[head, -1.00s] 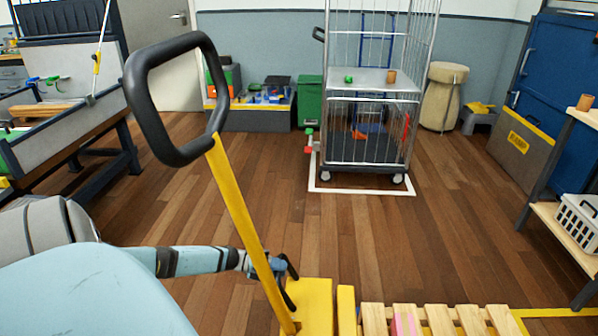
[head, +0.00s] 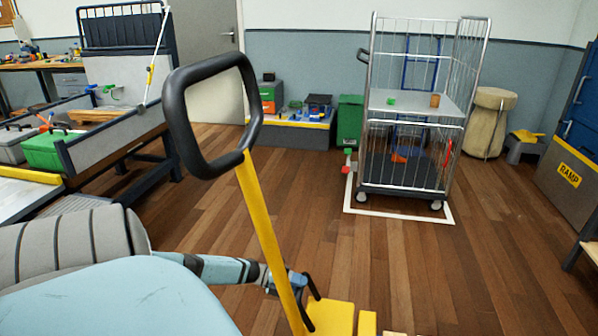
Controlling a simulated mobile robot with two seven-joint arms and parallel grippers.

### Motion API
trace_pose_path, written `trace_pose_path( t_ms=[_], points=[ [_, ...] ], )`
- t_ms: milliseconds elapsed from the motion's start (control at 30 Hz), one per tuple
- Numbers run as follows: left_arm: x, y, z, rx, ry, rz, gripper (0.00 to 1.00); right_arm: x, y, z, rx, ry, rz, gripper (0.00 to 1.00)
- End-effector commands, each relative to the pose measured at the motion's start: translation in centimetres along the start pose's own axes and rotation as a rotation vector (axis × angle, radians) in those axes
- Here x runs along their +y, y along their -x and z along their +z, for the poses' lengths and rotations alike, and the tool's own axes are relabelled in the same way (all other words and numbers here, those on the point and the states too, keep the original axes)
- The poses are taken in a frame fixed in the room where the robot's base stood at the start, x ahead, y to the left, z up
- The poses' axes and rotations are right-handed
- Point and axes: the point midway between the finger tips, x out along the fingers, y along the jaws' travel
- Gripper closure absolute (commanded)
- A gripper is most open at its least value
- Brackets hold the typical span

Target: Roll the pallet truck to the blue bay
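The pallet truck shows as a black loop handle (head: 172,110) on a yellow shaft (head: 262,235), with its yellow body (head: 333,318) at the bottom edge. The shaft leans to the upper left. My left gripper (head: 308,298) is low beside the shaft, partly behind it, with dark fingers near the yellow body. I cannot tell whether its fingers are closed on anything. My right gripper is out of view. No blue bay marking shows on the floor in view.
A wire roll cage (head: 408,150) stands inside a white floor outline (head: 398,213). A ramp box (head: 568,178) and a beige drum (head: 488,125) stand at the right. The wooden floor (head: 450,275) ahead is clear.

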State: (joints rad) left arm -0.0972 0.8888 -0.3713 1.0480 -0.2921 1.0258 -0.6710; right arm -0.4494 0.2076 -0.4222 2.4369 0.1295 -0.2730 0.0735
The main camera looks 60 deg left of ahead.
Motion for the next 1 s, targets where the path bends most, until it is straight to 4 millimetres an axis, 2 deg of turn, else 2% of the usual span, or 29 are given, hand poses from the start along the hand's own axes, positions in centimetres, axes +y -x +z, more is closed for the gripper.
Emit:
trace_pose_path(
  t_ms=[167, 267, 367, 533, 700, 833, 1000],
  points=[
    [-0.1, 0.1, 0.0, 0.000, 0.000, -0.002, 0.52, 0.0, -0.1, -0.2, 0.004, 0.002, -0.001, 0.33],
    [-0.1, 0.9, 0.0, 0.000, 0.001, 0.000, 0.52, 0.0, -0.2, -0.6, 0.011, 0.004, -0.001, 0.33],
    [-0.2, 2.5, 0.0, -0.001, 0.001, 0.001, 0.52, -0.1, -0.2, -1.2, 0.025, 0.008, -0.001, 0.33],
    [-0.2, 6.5, 0.0, -0.002, 0.001, 0.002, 0.52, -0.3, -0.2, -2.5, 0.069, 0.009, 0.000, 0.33],
    [-0.1, 10.3, 0.0, -0.003, 0.001, 0.002, 0.52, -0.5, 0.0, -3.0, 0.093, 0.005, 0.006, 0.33],
    [0.0, 12.4, 0.0, -0.002, 0.001, 0.001, 0.52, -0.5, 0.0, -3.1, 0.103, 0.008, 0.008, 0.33],
    [0.0, 13.7, 0.0, -0.002, 0.000, -0.001, 0.52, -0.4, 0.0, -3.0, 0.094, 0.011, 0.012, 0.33]
  ],
)
